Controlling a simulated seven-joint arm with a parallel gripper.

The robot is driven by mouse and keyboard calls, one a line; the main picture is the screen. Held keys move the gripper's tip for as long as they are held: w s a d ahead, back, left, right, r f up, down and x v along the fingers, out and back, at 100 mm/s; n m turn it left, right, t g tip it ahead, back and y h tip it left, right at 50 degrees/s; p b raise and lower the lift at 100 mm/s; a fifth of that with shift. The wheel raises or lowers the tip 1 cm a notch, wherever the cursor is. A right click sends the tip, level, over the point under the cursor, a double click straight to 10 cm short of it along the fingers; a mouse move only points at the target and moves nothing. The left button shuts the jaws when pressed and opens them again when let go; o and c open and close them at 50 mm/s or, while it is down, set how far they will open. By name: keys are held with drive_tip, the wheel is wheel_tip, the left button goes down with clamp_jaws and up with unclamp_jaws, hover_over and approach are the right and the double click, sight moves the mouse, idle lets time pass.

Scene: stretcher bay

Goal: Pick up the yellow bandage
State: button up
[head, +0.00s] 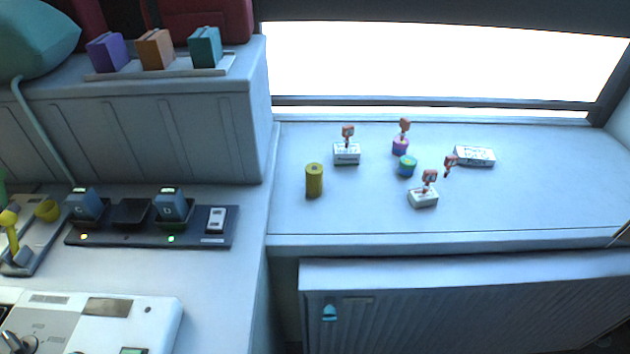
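The yellow bandage (314,181) is an upright yellow roll. It stands alone on the left part of the grey counter (350,222) below the window. No gripper touches it. My gripper is not in view.
Right of the bandage are a white box (346,157), a purple roll (400,147), a green-blue roll (407,169), a second white box (422,200) and a flat white box (474,156). Small reddish-brown items show on or beside several of these. A raised grey cabinet (150,135) stands left. The counter's front is clear.

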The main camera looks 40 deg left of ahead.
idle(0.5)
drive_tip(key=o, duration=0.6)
